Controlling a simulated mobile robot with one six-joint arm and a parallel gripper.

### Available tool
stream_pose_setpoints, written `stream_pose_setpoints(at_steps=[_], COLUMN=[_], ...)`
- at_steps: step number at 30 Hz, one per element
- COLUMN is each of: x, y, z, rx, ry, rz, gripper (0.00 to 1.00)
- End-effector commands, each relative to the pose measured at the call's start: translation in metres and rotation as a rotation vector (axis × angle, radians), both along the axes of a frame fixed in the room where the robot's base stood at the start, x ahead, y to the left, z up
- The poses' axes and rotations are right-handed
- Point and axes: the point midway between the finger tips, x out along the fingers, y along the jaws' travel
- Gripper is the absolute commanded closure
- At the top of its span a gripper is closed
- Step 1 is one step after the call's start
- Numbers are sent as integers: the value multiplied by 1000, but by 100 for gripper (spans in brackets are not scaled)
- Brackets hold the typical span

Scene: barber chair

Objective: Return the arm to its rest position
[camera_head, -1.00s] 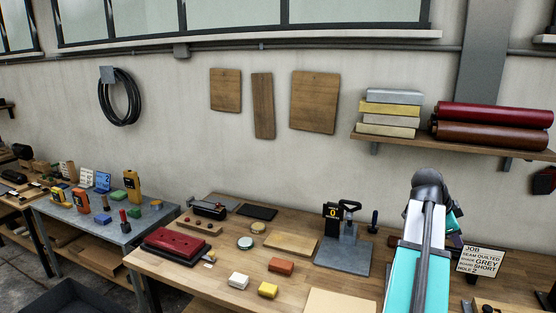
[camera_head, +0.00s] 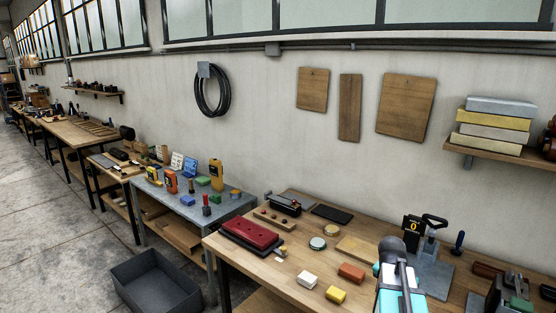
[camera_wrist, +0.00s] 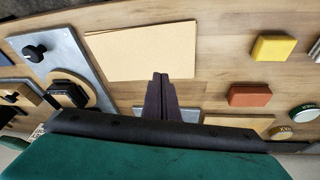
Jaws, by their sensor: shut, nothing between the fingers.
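My gripper (camera_wrist: 161,78) shows in the wrist view with its two dark fingers together and nothing between them. It is over the wooden workbench, and its fingertips overlap the lower edge of a tan sheet (camera_wrist: 140,50) in the picture. I cannot tell its height above the bench. In the head view my turquoise and grey arm (camera_head: 397,270) rises at the lower right, in front of the bench (camera_head: 280,275). My fingers cannot be made out in the head view.
An orange block (camera_head: 352,272), a yellow block (camera_head: 336,294) and a white block (camera_head: 307,280) lie on the bench. A red padded piece (camera_head: 252,236) lies left. A clamp stand (camera_head: 430,270) stands behind my arm. Wooden boards (camera_head: 405,106) hang on the wall; a shelf (camera_head: 495,148) is right.

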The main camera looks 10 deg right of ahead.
Motion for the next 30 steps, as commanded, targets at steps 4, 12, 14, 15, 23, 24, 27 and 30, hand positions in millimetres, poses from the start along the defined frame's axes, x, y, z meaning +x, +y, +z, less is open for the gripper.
stream_pose_setpoints(at_steps=[4,12,14,15,23,24,27,30], x=[15,24,23,22,5,3,-5,-12], y=[60,164,186,202,287,296,316,334], z=[-36,-94,-106,-114,-158,-163,-173,-182], rx=[44,117,132,142,199,206,220,234], ry=[48,121,137,147,206,211,227,238], rz=[181,501,572,620,890,920,989,1049], gripper=[100,100,100,100,100,100,100,100])
